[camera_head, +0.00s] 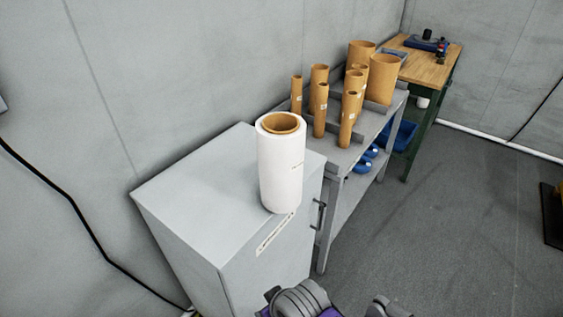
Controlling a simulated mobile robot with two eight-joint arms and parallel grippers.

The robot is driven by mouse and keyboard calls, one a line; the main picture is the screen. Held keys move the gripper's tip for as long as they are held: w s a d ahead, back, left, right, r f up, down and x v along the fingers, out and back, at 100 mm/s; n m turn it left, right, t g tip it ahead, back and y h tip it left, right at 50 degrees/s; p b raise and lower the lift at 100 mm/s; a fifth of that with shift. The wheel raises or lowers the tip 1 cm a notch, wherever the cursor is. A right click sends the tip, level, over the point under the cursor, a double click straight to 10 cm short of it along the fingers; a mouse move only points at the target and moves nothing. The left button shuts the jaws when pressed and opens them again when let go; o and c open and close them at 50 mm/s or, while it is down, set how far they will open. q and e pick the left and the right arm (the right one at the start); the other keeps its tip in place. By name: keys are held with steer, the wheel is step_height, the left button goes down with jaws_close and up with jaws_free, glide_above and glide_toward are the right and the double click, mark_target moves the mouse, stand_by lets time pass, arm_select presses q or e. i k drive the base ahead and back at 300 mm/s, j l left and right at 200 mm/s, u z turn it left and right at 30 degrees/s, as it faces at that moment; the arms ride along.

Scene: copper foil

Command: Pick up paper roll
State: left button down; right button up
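A white paper roll (280,172) with a brown cardboard core stands upright on top of a light grey cabinet (190,195), close to its front right edge. A small dark mark shows on its side. Nothing touches the roll. Grey and purple parts of my own body show at the bottom edge of the picture, well below the roll. Neither of my grippers can be made out in this view.
Right of the cabinet, a grey shelf unit (372,128) holds several upright brown cardboard tubes (382,80). Blue items (366,160) lie on its lower shelf. A wooden-topped bench (425,70) stands behind. Grey floor (450,230) is open at the right.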

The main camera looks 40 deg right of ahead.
mark_target(280, 136)
steer(key=k+l+u, duration=0.25)
steer(key=l, duration=0.25)
steer(key=k+l+u, duration=0.1)
steer(key=l+u, duration=0.15)
steer(key=l, duration=0.25)
steer(key=k+l+u, duration=0.25)
steer(key=l, duration=0.2)
steer(key=k+l+u, duration=0.25)
steer(key=l, duration=0.15)
steer(key=i, duration=0.45)
